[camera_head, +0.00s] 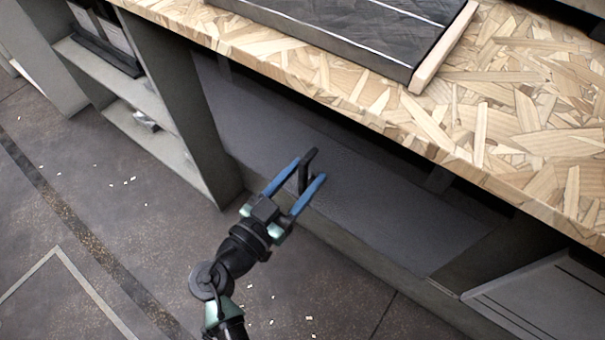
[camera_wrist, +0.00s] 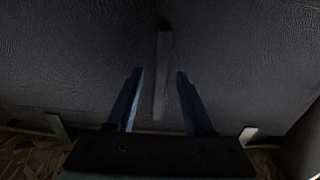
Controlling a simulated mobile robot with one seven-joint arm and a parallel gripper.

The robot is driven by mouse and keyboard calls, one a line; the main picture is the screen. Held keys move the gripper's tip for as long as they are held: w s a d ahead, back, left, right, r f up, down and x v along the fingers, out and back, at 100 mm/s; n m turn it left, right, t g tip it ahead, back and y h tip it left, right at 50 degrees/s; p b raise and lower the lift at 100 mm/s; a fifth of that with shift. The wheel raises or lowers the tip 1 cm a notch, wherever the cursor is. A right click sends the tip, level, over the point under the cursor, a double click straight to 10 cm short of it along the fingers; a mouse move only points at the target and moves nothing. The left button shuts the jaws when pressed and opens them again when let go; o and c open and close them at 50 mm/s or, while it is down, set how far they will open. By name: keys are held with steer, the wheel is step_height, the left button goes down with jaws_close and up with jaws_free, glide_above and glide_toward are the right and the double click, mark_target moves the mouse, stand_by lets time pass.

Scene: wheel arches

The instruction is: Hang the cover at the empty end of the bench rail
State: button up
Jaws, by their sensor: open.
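A dark grey panel, which looks like the cover (camera_head: 365,205), spans the space under the bench's front edge. In the wrist view its dark, leathery face (camera_wrist: 240,60) fills most of the picture. A dark handle (camera_head: 308,158) stands out from it; it shows as a grey bar (camera_wrist: 163,60) in the wrist view. My gripper (camera_head: 310,170) is open, with its blue fingers on either side of the handle. I see a gap to each finger in the wrist view (camera_wrist: 160,73). The rail is not clearly visible.
The chipboard bench top (camera_head: 500,130) overhangs the panel and carries a dark slatted tray (camera_head: 340,25). Grey shelves (camera_head: 140,110) stand at the left. A pale panel (camera_head: 545,295) is at the lower right. The speckled floor (camera_head: 90,190) is open at the left.

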steer(key=shift+f, duration=0.1)
steer(key=p+v, duration=0.1)
steer(key=v, duration=2)
